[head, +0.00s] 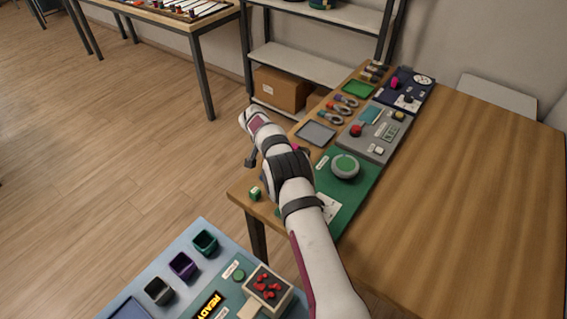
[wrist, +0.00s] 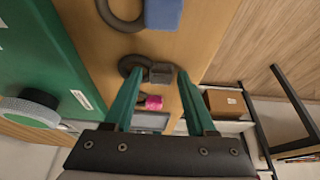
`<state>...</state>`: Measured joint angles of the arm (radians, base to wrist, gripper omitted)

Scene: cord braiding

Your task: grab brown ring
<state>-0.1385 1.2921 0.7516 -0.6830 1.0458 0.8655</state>
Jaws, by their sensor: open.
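In the wrist view, my gripper (wrist: 158,78) is open, with its two teal fingers apart and nothing held. A dark ring (wrist: 126,66) with a dark grey-brown block lies on the wooden table just beyond the fingertips. The block lies in line with the gap between the fingers, and the ring part lies to the left, partly behind the left finger. I cannot tell for sure that its colour is brown. A second dark ring (wrist: 118,20) with a blue block lies farther up in that view. In the head view, several small rings (head: 336,109) lie in a row on the table.
A bright pink piece (wrist: 151,102) shows between the fingers. A green panel (wrist: 40,50) with a round knob (wrist: 28,108) lies to the left. In the head view, a grey tray (head: 315,133) and a green tray (head: 358,89) flank the rings. The table's right side is clear.

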